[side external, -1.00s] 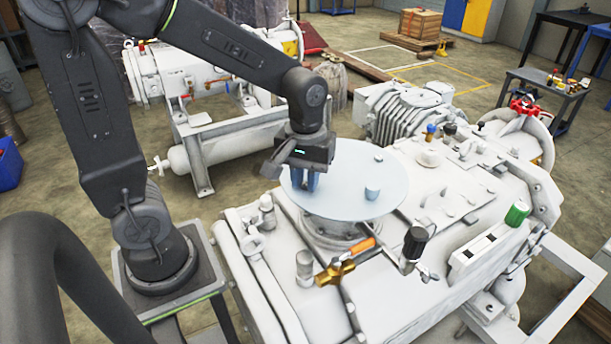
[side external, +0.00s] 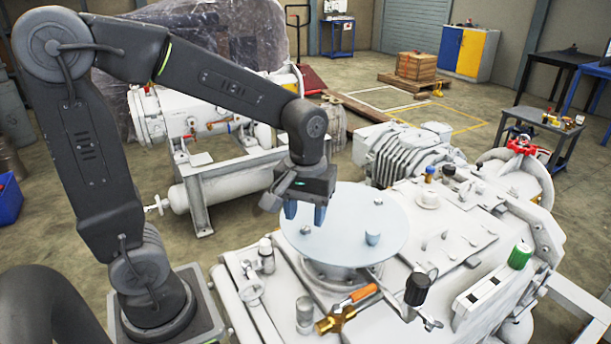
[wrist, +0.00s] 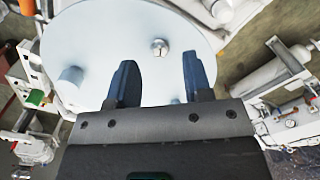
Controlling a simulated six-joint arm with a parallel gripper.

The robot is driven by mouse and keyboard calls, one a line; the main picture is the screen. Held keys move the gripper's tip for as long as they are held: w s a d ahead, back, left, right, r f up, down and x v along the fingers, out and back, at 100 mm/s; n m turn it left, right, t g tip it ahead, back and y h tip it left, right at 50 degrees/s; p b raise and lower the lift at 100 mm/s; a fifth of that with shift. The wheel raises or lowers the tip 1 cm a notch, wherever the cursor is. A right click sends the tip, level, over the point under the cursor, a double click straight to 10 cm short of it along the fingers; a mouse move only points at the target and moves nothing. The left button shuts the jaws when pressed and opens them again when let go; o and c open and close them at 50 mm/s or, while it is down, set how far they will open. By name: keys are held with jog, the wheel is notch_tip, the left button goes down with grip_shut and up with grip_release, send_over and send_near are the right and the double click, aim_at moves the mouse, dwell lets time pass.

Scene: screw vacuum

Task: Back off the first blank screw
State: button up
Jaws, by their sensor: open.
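A pale round plate (side external: 345,215) lies flat on the white machine's flange. A small silver screw head (side external: 305,230) stands on its left part; in the wrist view the screw head (wrist: 159,47) lies between and just beyond the fingertips. My gripper (side external: 305,218) hangs above this screw with its blue fingers apart and nothing between them. The wrist view also shows the gripper (wrist: 158,60) open. Another small screw-like piece (side external: 378,201) sits near the plate's far edge. I cannot tell which one counts as the first screw.
A pale blue cup-like piece (side external: 372,237) stands on the plate, right of the gripper. In front are an orange-handled tool (side external: 355,296), a brass fitting (side external: 335,320) and a black-capped part (side external: 418,289). A red valve wheel (side external: 523,146) is at the right. Air above the plate is clear.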

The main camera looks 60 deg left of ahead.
notch_tip(320, 180, up, 11)
dwell(0.3)
jog(key=shift+r, duration=0.1)
jog(key=m+t, duration=0.6)
jog(key=m, duration=0.2)
send_near(303, 229)
jog(key=s+r, duration=0.1)
jog(key=s+d+r, duration=0.1)
jog(key=s, duration=0.1)
jog(key=shift+d, duration=0.2)
